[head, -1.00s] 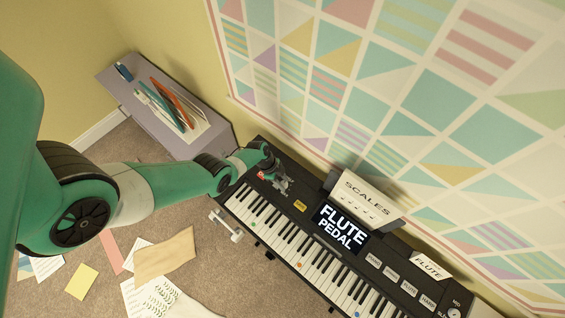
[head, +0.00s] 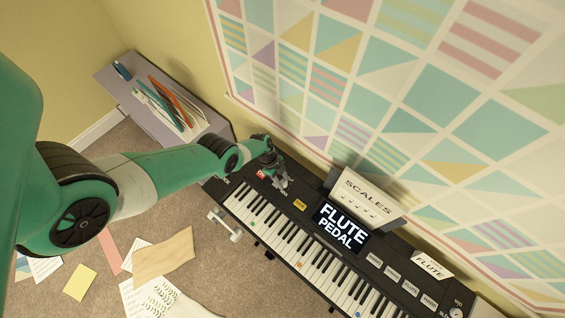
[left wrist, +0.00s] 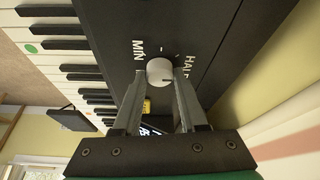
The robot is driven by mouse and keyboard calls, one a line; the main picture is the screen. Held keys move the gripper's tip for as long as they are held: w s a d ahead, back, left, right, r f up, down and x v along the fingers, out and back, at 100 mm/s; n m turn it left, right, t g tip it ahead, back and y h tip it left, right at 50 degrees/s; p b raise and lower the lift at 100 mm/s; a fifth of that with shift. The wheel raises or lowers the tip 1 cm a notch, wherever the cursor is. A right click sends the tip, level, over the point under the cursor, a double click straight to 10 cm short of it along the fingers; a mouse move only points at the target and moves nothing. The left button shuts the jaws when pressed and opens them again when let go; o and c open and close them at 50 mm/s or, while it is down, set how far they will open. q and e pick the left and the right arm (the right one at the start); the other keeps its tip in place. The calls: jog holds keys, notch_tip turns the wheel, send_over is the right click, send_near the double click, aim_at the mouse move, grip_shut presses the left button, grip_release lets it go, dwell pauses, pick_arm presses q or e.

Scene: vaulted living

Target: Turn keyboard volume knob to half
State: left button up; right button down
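The keyboard (head: 333,284) stands along the wall, its left end under my left arm. My left gripper (head: 281,184) is down at that end's panel. In the left wrist view the pale round volume knob (left wrist: 158,70) sits between the fingertips of my left gripper (left wrist: 160,76). The fingers flank it closely on both sides and appear shut on it. The panel carries the print MIN to the knob's left and HALF, partly covered by a finger, to its right. A small dark mark shows at the knob's lower right edge. The head view hides the knob. My right gripper is out of view.
A SCALES sheet (head: 369,197) and a FLUTE PEDAL screen (head: 341,229) stand on the keyboard. A FLUTE card (head: 431,265) is farther right. Papers (head: 163,257) lie on the carpet.

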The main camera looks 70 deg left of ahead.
pick_arm(q)
jog(key=o, duration=0.5)
jog(key=shift+a, duration=0.1)
jog(key=p+v, duration=1)
jog(key=v, duration=0.1)
jog(key=shift+s+a+r, duration=0.1)
jog(key=shift+r, duration=0.2)
